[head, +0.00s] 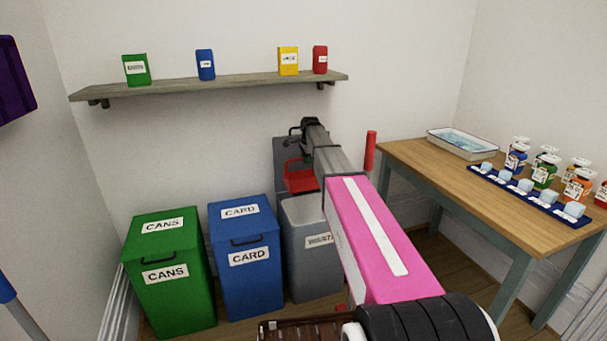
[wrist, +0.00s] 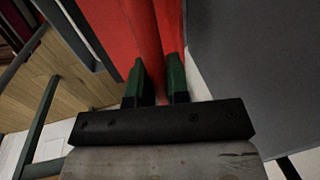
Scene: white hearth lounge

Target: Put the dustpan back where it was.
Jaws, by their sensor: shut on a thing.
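The red dustpan (head: 301,178) is in front of the raised lid of the grey waste bin (head: 312,255), above its opening. My arm hides part of it. My gripper (head: 298,130) is at the far end of my arm, by the lid. In the wrist view my green-padded fingers (wrist: 156,88) are shut around the dustpan's red handle (wrist: 146,45), with a wide red face (wrist: 102,22) beside it. A separate-looking red upright piece (head: 370,150) shows right of my arm; I cannot tell what it belongs to.
A green cans bin (head: 168,285) and blue card bin (head: 245,275) stand left of the waste bin. A shelf (head: 215,84) with several small containers is above. A wooden table (head: 440,187) at right bears a tray (head: 462,143) and several bottles.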

